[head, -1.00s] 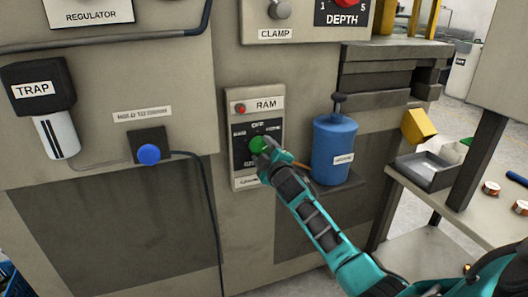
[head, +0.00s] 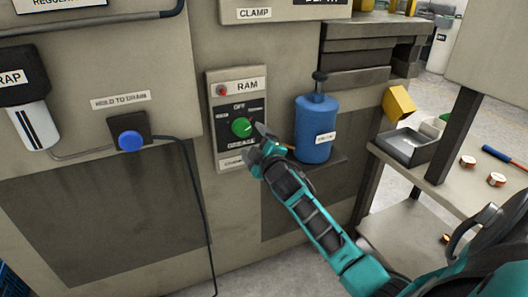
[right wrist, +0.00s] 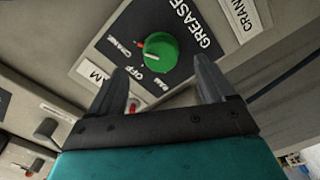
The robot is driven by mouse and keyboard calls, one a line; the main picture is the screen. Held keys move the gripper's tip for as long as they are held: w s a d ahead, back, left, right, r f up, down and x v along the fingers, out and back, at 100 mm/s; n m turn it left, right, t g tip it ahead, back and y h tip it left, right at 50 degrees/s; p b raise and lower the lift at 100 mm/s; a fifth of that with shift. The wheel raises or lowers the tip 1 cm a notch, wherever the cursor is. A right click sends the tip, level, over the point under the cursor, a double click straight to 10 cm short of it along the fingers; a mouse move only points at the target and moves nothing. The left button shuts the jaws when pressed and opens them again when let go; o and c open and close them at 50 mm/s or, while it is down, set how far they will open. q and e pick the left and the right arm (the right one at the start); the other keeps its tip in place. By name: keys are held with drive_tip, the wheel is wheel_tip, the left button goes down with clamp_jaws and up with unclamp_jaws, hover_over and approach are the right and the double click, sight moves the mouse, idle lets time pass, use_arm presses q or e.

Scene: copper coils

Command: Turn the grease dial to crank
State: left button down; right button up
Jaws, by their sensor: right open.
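The green grease dial (head: 241,127) sits on a dark panel marked GREASE, with OFF above it. It also shows in the right wrist view (right wrist: 165,52), where a white line and a small red mark lie on its side facing the CRANK label. RAM is on the other side of OFF. My right gripper (head: 262,144) is open and empty, just right of and below the dial in the head view, apart from it. Its two fingers (right wrist: 165,72) show spread in the right wrist view, with the dial visible between and beyond them. My left gripper is not in view.
A blue grease container (head: 315,130) stands on a shelf right of the panel. A red button (head: 222,90) is above the dial by the RAM label. A blue drain button (head: 130,140) is at left. A table (head: 470,205) with copper coils is at right.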

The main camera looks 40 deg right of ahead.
drive_tip(key=v, duration=0.7)
drive_tip(key=shift+p, duration=0.4)
